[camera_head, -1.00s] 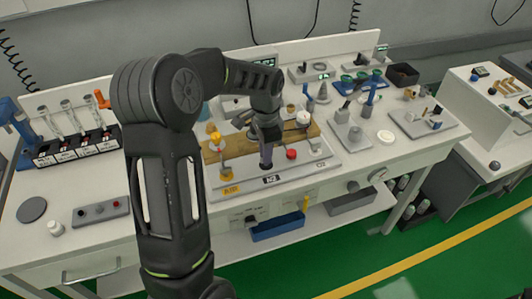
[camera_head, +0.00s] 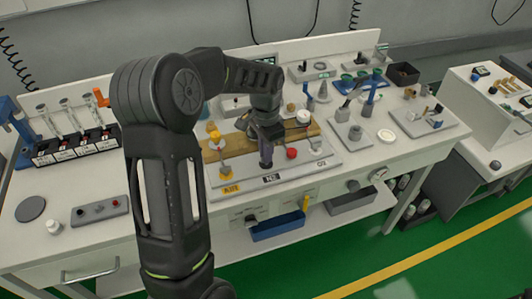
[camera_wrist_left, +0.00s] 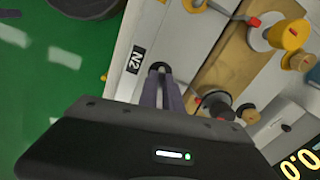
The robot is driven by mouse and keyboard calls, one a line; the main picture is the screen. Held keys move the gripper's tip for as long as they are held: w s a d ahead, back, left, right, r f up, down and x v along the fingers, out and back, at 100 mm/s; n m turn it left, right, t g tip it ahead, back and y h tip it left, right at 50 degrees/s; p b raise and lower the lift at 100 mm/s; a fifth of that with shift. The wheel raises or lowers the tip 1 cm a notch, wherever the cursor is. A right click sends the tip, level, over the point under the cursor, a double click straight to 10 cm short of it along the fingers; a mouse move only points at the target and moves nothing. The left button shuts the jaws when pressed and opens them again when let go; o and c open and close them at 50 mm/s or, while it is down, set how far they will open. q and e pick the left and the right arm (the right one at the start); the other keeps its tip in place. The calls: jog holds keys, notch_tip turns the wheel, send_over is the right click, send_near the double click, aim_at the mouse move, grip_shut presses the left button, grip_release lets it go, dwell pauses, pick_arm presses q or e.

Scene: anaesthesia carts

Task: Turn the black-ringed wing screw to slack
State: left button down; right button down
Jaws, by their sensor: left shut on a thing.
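My left gripper (camera_head: 266,162) reaches down from above onto the board beside the N2 label (camera_head: 271,178). In the left wrist view its two dark fingers (camera_wrist_left: 161,84) are close together, shut on the black-ringed wing screw (camera_wrist_left: 158,66) just behind the N2 label (camera_wrist_left: 137,60). Only the dark round end of the screw shows there; its wings are hidden between the fingers. In the head view the gripper covers the screw. My right gripper is not in view.
A yellow-capped fitting (camera_head: 214,138) stands left of the gripper, near the AIR label (camera_head: 230,188). A red knob (camera_head: 291,154) is close on its right. A wooden strip (camera_head: 220,150) lies behind. A blue bin (camera_head: 278,228) sits below the front edge.

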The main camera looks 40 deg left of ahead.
pick_arm(q)
jog(key=n, duration=0.3)
jog(key=shift+n+b, duration=0.3)
jog(key=shift+b, duration=0.1)
jog(key=n, duration=0.3)
jog(key=shift+n, duration=0.3)
jog(key=n, duration=0.3)
jog(key=shift+n+b, duration=0.3)
jog(key=shift+b, duration=0.1)
jog(key=shift+r+n, duration=0.1)
jog(key=shift+n, duration=1.6)
jog(key=c, duration=1.5)
grip_release()
